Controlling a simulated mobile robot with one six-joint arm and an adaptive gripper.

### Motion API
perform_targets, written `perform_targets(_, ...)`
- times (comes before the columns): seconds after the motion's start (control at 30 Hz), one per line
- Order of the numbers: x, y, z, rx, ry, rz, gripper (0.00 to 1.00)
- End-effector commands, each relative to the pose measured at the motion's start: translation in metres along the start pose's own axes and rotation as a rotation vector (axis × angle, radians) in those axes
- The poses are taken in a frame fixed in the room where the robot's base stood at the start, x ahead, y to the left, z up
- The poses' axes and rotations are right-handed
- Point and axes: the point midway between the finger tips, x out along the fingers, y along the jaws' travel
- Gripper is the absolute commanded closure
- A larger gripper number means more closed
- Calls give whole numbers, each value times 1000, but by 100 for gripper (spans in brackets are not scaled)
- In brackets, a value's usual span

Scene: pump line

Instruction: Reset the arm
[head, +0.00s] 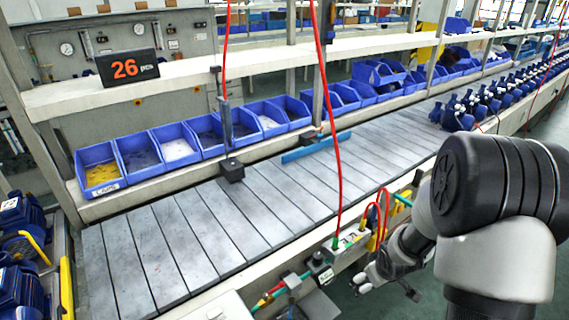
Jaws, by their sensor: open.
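My arm (500,255) stands at the lower right of the head view, with its large dark joint close to the camera. My gripper (386,291) is at the arm's far end, low beside the near edge of the slatted conveyor (200,235). Its fingers are spread apart and I see nothing between them. Part of the wrist and forearm is hidden behind the nearer arm links.
Hoses and a small fitting box (349,241) are close to my gripper. Blue bins (172,146) line the conveyor's back edge. Blue pumps (455,116) stand at the far right; blue motors (20,240) are at left. The near conveyor slats are bare.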

Motion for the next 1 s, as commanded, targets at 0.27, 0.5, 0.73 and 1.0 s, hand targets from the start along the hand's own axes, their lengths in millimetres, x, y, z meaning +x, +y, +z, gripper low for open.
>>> perform_targets(0.27,-143,-5,-16,144,-15,64,0)
perform_targets(0.5,-247,-42,7,275,-11,51,0)
perform_targets(0.73,-318,-92,49,379,1,-13,0)
perform_targets(1.0,-350,-128,83,430,3,-74,0)
